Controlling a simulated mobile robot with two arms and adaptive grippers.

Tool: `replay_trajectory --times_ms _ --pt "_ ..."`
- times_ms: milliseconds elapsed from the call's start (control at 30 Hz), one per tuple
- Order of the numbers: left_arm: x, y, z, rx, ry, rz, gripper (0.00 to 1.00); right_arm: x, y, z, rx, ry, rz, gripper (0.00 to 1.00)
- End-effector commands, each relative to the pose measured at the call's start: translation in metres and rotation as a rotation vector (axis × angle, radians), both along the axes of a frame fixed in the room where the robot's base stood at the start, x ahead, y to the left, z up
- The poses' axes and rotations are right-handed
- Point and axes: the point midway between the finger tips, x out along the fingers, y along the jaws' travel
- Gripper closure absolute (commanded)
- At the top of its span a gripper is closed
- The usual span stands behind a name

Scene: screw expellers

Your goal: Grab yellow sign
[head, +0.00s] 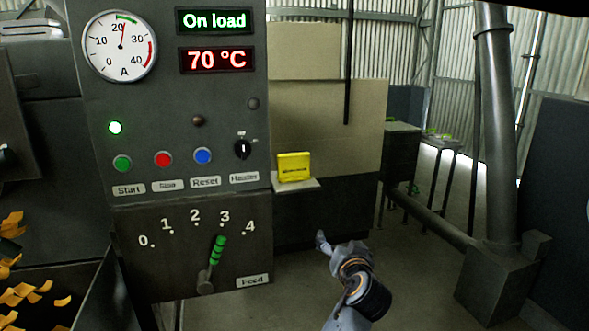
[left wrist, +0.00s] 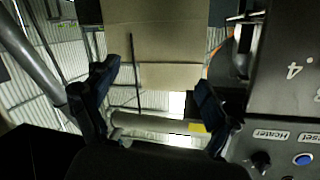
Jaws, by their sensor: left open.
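The yellow sign (head: 294,167) is a small bright yellow block with a dark line of print. It stands on a small pale ledge (head: 297,185) at the right side of the control panel. My left gripper (head: 325,242) is below and to the right of the sign in the head view, apart from it. In the left wrist view its two dark fingers (left wrist: 155,95) are spread with nothing held between them. My right gripper is not in view.
The grey control panel (head: 185,110) has buttons, a heater knob (head: 242,148) and a green-handled feed lever (head: 217,250). A bin with orange pieces (head: 25,293) is at lower left. A thick grey pipe (head: 498,130) stands at right. Open floor lies between the panel and pipe.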

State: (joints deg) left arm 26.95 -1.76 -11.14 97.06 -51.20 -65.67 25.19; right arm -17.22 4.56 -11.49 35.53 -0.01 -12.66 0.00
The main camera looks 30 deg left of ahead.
Motion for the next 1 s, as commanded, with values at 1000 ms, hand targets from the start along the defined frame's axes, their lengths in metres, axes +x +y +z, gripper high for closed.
replay_trajectory --times_ms 1000 --pt "-0.008 0.108 0.172 -0.103 -0.374 0.254 0.14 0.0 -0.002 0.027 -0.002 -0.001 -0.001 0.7"
